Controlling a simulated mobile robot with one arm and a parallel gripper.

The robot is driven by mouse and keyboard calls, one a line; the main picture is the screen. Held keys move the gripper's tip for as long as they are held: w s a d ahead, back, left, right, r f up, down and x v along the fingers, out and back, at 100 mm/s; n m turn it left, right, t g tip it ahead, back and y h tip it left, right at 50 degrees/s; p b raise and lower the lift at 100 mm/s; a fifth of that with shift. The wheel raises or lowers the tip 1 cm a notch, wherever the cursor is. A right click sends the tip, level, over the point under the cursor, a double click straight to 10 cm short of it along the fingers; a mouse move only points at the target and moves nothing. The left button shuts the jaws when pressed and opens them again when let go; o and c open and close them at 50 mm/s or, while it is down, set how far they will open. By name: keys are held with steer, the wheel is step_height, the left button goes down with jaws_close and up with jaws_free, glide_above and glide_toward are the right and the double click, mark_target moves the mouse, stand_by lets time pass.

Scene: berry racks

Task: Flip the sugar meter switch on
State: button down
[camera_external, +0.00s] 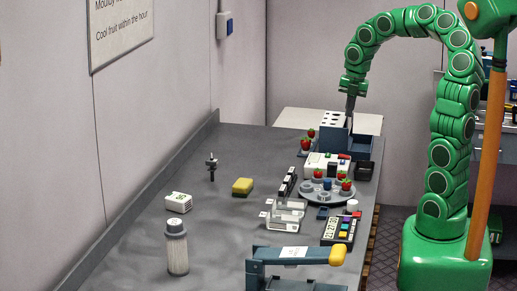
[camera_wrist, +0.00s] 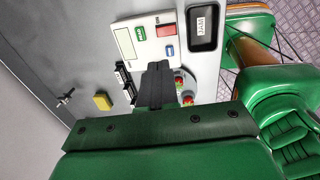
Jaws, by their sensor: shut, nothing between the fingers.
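The likely sugar meter is a white box (camera_external: 313,168) on the bench's right side, with green and red parts on top. My gripper (camera_external: 349,122) is shut and empty, pointing down by the blue-grey rack behind the box. In the wrist view its dark fingers (camera_wrist: 158,82) cover the space below the box.
A black labelled tray (camera_wrist: 201,28) lies right of the box. A round grey holder (camera_external: 310,191) with strawberries stands in front of it. The left middle of the bench is mostly clear.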

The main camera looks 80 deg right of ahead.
mark_target(341, 155)
steer(key=f, duration=0.4)
steer(key=w+f, duration=0.1)
steer(key=f, duration=0.8)
steer(key=shift+w+f, duration=0.3)
steer(key=shift+w, duration=0.1)
steer(key=shift+f, duration=0.1)
steer(key=shift+w, duration=0.1)
steer(key=shift+f, duration=0.15)
steer(key=shift+s, duration=0.75)
step_height(341, 155, up, 14)
steer(key=s, duration=0.2)
stand_by(0.6)
